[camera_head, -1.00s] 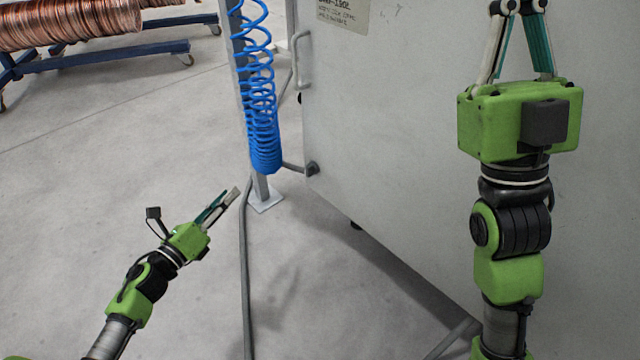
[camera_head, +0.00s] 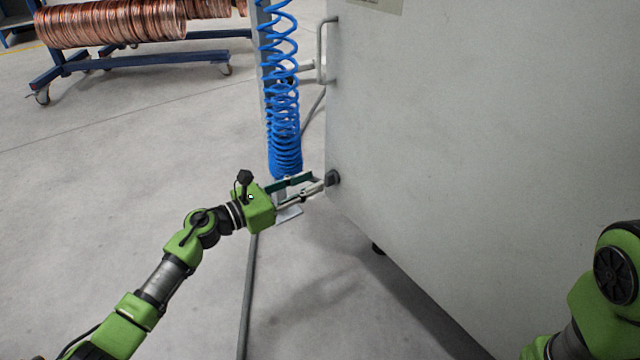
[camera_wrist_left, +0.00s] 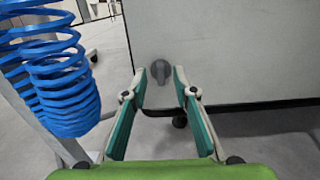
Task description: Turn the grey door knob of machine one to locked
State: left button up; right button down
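The grey door knob (camera_head: 333,178) sits low on the left edge of the pale grey machine (camera_head: 450,130) in the head view. In the left wrist view the knob (camera_wrist_left: 161,71) is a round grey disc with a raised grip, just beyond and between my fingertips. My left gripper (camera_head: 318,183) points at the knob with its fingers apart and nothing between them; it also shows open in the left wrist view (camera_wrist_left: 160,80). Whether a fingertip touches the knob I cannot tell. My right arm is at the lower right, with its gripper out of the picture.
A blue coiled hose (camera_head: 284,110) hangs on a post close behind my left gripper. A metal handle (camera_head: 323,50) stands out from the machine's edge above the knob. A blue rack (camera_head: 150,55) with copper coils (camera_head: 110,22) is at the upper left.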

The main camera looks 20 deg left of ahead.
aim_at(325, 175)
pick_arm(q)
jog(key=shift+b+x, duration=0.4)
jog(key=shift+x, duration=1.5)
grip_shut()
